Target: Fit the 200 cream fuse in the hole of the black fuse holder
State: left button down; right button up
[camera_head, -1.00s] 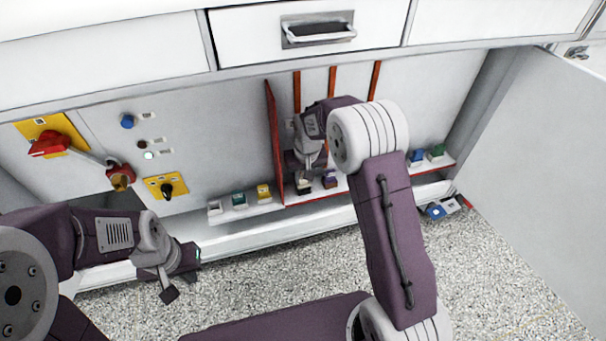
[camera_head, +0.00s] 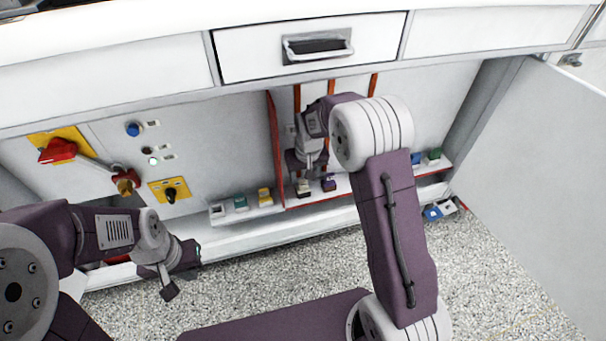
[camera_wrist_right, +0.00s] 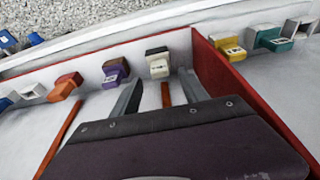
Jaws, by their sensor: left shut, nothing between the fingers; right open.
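The cream fuse (camera_wrist_right: 159,67) with a dark label is at the black fuse holder (camera_wrist_right: 157,51), just left of the red divider in the right wrist view. How deep it sits in the hole cannot be told. In the head view the cream fuse (camera_head: 303,187) shows low on the panel, below my right gripper (camera_head: 303,162). In the right wrist view my right gripper (camera_wrist_right: 160,76) is open, its two fingers apart on either side of the fuse's near end; contact is not visible. My left gripper (camera_head: 182,272) is shut and empty, low at the left, far from the fuse.
A purple fuse (camera_wrist_right: 115,72) stands close beside the cream one. The red divider (camera_wrist_right: 222,66) is close on the other side. Yellow (camera_head: 265,196) and green (camera_head: 240,203) fuses stand beyond it. An open cabinet door (camera_head: 530,170) bounds the right.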

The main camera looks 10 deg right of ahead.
pick_arm(q)
notch_tip(320, 180, up, 3)
jog(key=shift+r+p, duration=0.15)
jog(key=shift+p, duration=0.8)
pick_arm(e)
jog(key=v, duration=0.4)
jog(key=shift+s+r, duration=0.1)
jog(key=shift+r, duration=0.2)
